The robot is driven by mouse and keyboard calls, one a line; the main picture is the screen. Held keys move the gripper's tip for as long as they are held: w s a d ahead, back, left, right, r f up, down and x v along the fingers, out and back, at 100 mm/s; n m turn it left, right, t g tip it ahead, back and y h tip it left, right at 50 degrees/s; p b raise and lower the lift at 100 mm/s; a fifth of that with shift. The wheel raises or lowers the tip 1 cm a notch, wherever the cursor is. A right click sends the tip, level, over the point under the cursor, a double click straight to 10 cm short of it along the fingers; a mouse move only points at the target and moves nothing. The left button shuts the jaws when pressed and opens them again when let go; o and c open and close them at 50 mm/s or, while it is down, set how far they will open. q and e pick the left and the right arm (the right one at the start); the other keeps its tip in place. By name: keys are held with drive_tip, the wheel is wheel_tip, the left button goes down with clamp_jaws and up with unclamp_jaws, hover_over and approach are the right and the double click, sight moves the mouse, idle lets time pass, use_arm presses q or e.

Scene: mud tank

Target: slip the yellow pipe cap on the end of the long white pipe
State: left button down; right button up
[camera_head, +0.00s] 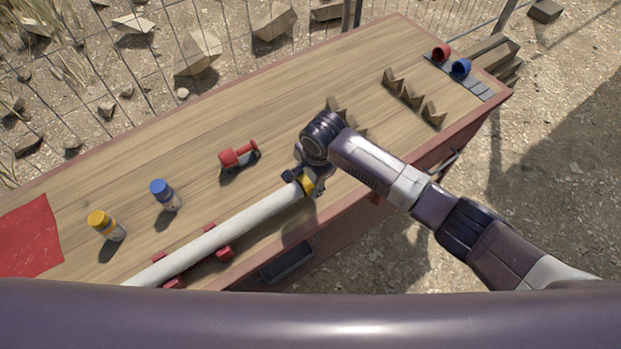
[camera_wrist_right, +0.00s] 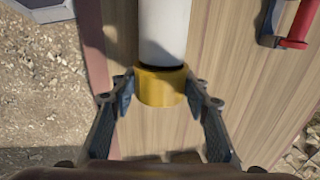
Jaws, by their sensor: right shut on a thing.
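The long white pipe (camera_head: 220,235) lies over the wooden table on red supports (camera_head: 222,254). Its right end is at my right gripper (camera_head: 306,182). The yellow pipe cap (camera_head: 309,184) is at that end, partly hidden by the gripper. In the right wrist view my right gripper (camera_wrist_right: 160,97) is shut on the yellow cap (camera_wrist_right: 160,88), one finger on each side. The white pipe (camera_wrist_right: 163,35) meets the cap's far side, in line with it, with a dark ring between. I cannot tell how deep the pipe sits in the cap. My left gripper is not in view.
A yellow-capped bottle (camera_head: 106,226), a blue-capped bottle (camera_head: 165,195) and a red tool (camera_head: 238,156) stand on the table (camera_head: 200,140). Wooden notched blocks (camera_head: 414,98) lie right of centre. Red (camera_head: 441,53) and blue (camera_head: 460,68) caps sit at the far right corner.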

sight(296, 188)
drive_tip(key=shift+s+a, duration=0.3)
drive_tip(key=shift+a, duration=0.15)
drive_tip(key=shift+s+a+p, duration=0.4)
drive_tip(key=shift+a+p, duration=0.1)
drive_tip(key=shift+a, duration=0.1)
drive_tip(key=shift+s+a+p, duration=0.4)
drive_tip(key=shift+s+a, duration=0.1)
drive_tip(key=shift+a, duration=0.1)
drive_tip(key=o, duration=1)
drive_tip(key=shift+r, duration=0.15)
